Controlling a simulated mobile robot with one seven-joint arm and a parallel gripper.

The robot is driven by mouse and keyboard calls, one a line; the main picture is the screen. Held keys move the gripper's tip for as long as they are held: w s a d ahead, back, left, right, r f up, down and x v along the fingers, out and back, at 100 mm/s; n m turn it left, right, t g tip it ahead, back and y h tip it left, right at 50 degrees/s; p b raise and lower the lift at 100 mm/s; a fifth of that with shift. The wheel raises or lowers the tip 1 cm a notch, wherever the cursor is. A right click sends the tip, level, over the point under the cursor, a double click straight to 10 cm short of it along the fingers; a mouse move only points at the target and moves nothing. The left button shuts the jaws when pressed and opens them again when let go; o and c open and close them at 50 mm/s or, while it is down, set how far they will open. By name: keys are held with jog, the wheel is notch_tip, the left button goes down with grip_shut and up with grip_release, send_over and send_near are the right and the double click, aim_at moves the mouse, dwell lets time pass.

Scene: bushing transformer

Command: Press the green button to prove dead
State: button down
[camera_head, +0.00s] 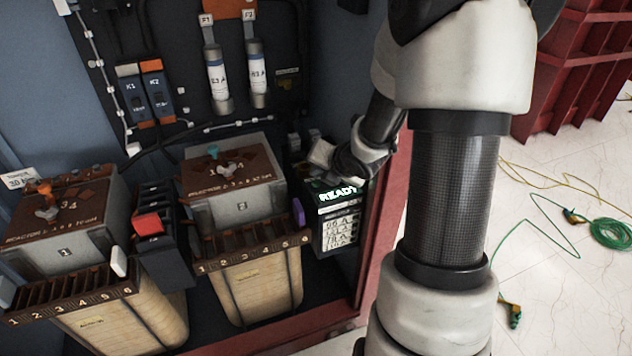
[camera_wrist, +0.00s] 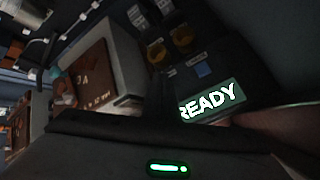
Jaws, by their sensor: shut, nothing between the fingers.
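A black tester box with a lit READY display (camera_head: 338,194) stands at the right end of the cabinet floor. Its READY sign (camera_wrist: 208,100) is large and close in the wrist view. No green button can be made out clearly on the box; my arm and hand cover part of its top. My gripper (camera_head: 322,153) is at the top of the box, shut and empty, with its fingertips hard to see. Whether it touches the box cannot be told. A bright green light (camera_wrist: 168,168) shows on the dark shape low in the wrist view.
Two brown-topped grey transformers (camera_head: 232,185) (camera_head: 62,235) stand left of the box. A red rocker switch (camera_head: 150,224) sits between them, and a purple knob (camera_head: 298,212) is beside the box. Two fuses (camera_head: 218,80) hang above. Green cables (camera_head: 608,234) lie on the floor right.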

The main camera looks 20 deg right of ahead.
jog(key=shift+f+b, duration=0.45)
jog(key=shift+b, duration=0.05)
jog(key=shift+f+b, duration=0.45)
jog(key=shift+b, duration=0.05)
dwell(0.6)
jog(key=shift+r, duration=0.1)
jog(key=shift+r+p, duration=0.75)
jog(key=shift+r, duration=0.05)
notch_tip(320, 180, up, 5)
jog(key=p, duration=0.4)
dwell(0.8)
